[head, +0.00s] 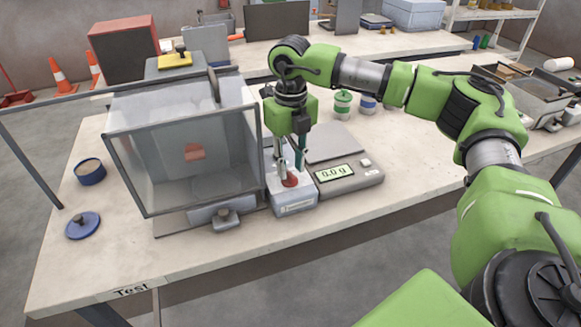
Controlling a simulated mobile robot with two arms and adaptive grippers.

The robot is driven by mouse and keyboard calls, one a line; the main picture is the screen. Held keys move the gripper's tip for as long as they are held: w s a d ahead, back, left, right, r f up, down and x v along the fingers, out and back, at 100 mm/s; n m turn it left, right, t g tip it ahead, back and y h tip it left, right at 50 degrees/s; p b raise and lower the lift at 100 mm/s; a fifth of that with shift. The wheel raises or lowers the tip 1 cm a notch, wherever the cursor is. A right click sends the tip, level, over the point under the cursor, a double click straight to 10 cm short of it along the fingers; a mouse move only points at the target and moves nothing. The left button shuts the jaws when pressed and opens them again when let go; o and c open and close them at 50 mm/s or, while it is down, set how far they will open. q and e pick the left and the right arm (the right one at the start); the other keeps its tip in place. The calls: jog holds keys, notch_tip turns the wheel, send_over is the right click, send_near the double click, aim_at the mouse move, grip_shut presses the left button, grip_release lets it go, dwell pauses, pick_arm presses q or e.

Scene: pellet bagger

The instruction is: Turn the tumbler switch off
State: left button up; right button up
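A small light-grey box (292,204) with a label on its front and a red part (291,181) on top stands on the table, between the clear-walled cabinet and the scale. It looks like the tumbler switch. My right gripper (291,170) points down right over the box, its fingertips close to the red part. The fingers hide most of the box's top, so any lever and its position cannot be made out. Whether the fingers touch or hold anything is unclear. My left gripper is not in view.
The clear-walled cabinet (148,190) stands close left of the box. The scale (347,180), reading 0.0 g, is close on its right. A blue bowl (90,172) and a blue lid (83,225) lie at the far left. The table's right side (430,150) is fairly clear.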

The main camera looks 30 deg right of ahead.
jog(key=shift+f, duration=0.9)
grip_shut()
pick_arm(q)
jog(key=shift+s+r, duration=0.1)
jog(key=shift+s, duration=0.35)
pick_arm(e)
jog(key=shift+f+n+b, duration=0.1)
jog(key=shift+n+b, duration=0.2)
jog(key=shift+n, duration=0.5)
jog(key=shift+d+n, duration=0.1)
jog(key=shift+n, duration=1)
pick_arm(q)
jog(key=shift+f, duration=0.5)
